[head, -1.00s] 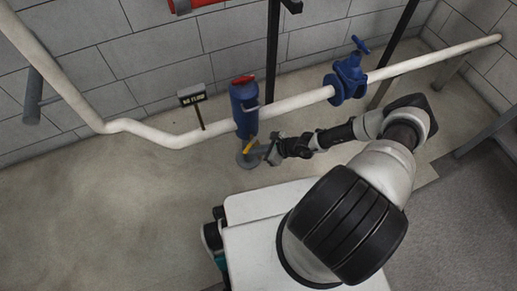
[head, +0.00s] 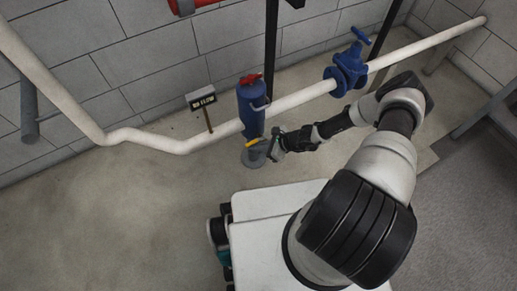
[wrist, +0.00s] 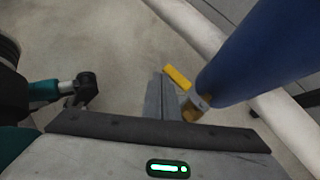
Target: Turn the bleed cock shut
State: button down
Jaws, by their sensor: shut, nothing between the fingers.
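The bleed cock has a yellow lever (head: 252,142) and sits low on the blue vessel (head: 250,110). In the wrist view the yellow lever (wrist: 177,77) points away from a brass body (wrist: 196,106) beside the blue vessel (wrist: 255,55). My gripper (head: 269,150) is at the cock's right side in the head view, low by the vessel's foot. In the wrist view its grey fingers (wrist: 161,95) are together and empty, just left of the lever and brass body. Whether they touch the lever I cannot tell.
A white pipe (head: 180,145) runs along the wall, with a blue valve (head: 346,72) to the right. A red handle (head: 250,79) tops the vessel. A small sign (head: 201,98) reading "NO FLOW" stands left. The floor (head: 120,210) at left is clear.

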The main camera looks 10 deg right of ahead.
jog(key=shift+w+a, duration=0.15)
jog(key=shift+a, duration=0.1)
dwell(0.6)
